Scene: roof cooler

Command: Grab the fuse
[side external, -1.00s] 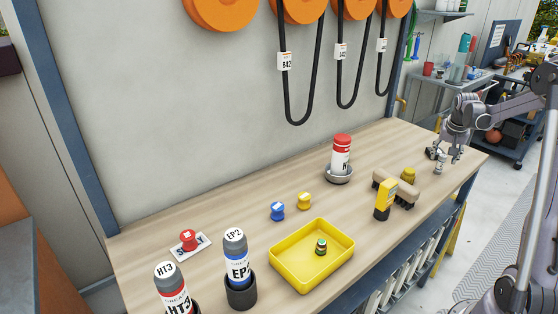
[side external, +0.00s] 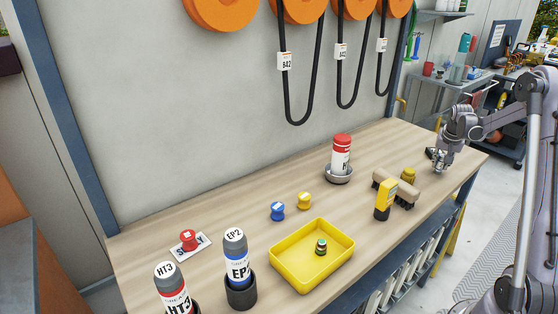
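My gripper (side external: 439,166) is at the far right end of the wooden bench, pointing down close to the top. A small pale cylinder, possibly the fuse, stood at this spot in the earlier picture; the fingers now cover it, so I cannot tell whether they are shut on it. A small dark cylinder with a green band (side external: 321,247) is inside the yellow tray (side external: 287,280); I cannot tell whether it is a fuse.
Blue (side external: 277,211) and yellow (side external: 304,201) knobs lie mid-bench. Grease tubes (side external: 236,262) stand front left. Black belts (side external: 315,85) hang behind.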

